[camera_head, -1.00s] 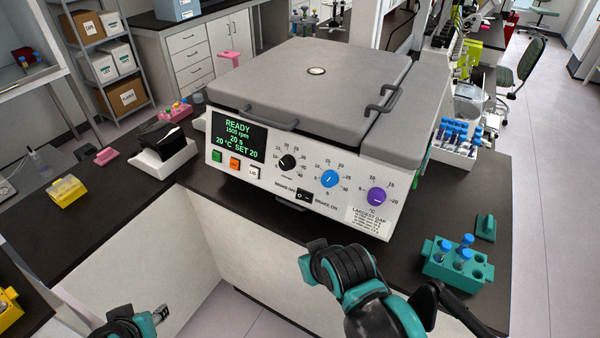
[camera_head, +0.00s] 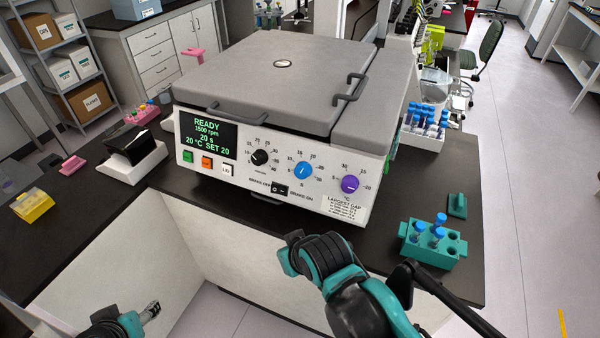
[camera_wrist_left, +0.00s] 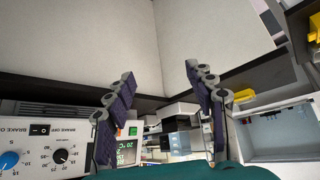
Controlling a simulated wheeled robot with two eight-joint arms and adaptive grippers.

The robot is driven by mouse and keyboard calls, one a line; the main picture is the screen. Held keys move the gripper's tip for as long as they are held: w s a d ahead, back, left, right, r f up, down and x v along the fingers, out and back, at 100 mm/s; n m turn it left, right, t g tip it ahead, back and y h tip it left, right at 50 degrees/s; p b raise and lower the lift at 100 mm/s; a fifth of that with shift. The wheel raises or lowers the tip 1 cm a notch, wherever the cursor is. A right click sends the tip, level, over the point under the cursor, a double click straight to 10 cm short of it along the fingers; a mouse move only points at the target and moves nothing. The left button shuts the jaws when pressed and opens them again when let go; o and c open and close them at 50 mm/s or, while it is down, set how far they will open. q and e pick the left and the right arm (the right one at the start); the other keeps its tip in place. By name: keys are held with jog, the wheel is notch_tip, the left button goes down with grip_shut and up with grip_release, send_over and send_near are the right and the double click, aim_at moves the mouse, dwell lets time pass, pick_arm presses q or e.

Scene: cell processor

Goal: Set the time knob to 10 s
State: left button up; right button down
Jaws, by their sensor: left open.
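The white centrifuge's front panel holds the blue time knob (camera_head: 302,170), marked "S", between a black knob (camera_head: 260,157) and a purple knob (camera_head: 350,184). The display (camera_head: 208,134) reads READY, 1500 rpm, 20 s, 20 °C SET 20. My left gripper (camera_head: 151,312) is low at the left, in front of the counter and apart from the panel. In the left wrist view its fingers (camera_wrist_left: 158,78) are spread and empty. There the blue knob (camera_wrist_left: 9,160) shows at the lower left, upside down and cut by the edge.
A brake switch (camera_head: 280,189) sits below the knobs. A teal tube rack (camera_head: 432,262) with blue-capped tubes stands right on the counter. A black device on a white base (camera_head: 138,168) and a yellow rack (camera_head: 33,206) are left.

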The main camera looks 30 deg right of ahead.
pick_arm(q)
jog(key=w+d+r+m+t+h+p, duration=0.1)
jog(key=w+d+r+m+h, duration=0.2)
jog(key=d, duration=0.6)
jog(key=w+d+r+m+h+p, duration=0.1)
jog(key=w+d+r+h, duration=0.1)
jog(key=w+d+r, duration=0.45)
jog(key=m+h+p, duration=0.2)
jog(key=m+h, duration=0.2)
jog(key=h, duration=0.1)
send_near(300, 173)
jog(key=w, duration=0.1)
jog(key=x, duration=0.4)
jog(key=b+x, duration=0.1)
jog(key=x, duration=0.3)
jog(key=shift+s+d+f+b, duration=0.15)
jog(key=shift+s+b, duration=0.15)
jog(key=shift+s, duration=0.15)
jog(key=shift+w+d+f, duration=0.15)
jog(key=shift+w+d, duration=0.2)
jog(key=shift+d, duration=0.1)
jog(key=c, duration=1.1)
